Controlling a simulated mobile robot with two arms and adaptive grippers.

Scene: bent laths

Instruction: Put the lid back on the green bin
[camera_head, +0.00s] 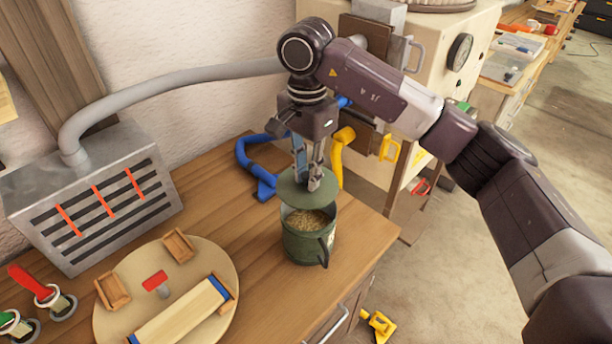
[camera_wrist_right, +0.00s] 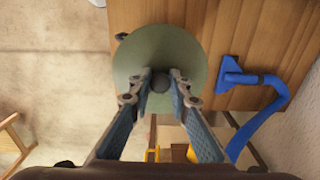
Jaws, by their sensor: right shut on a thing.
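The green bin (camera_head: 304,248) stands upright on the wooden bench near its right end. Its top is uncovered, and tan grainy stuff (camera_head: 308,220) shows inside. The round green lid (camera_head: 294,190) is above the bin's rear rim in the head view, so part of the opening shows in front of it. My right gripper (camera_head: 309,180) points down and is shut on the lid's dark knob. In the right wrist view the lid (camera_wrist_right: 137,50) lies beyond the fingertips (camera_wrist_right: 160,76), with the knob (camera_wrist_right: 160,84) between them. Whether the lid touches the rim cannot be told. My left gripper is out of view.
A round board (camera_head: 115,262) with wooden pieces is at the left. A grey slotted box (camera_head: 95,200) stands behind it. Bare bench surrounds the bin's front left.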

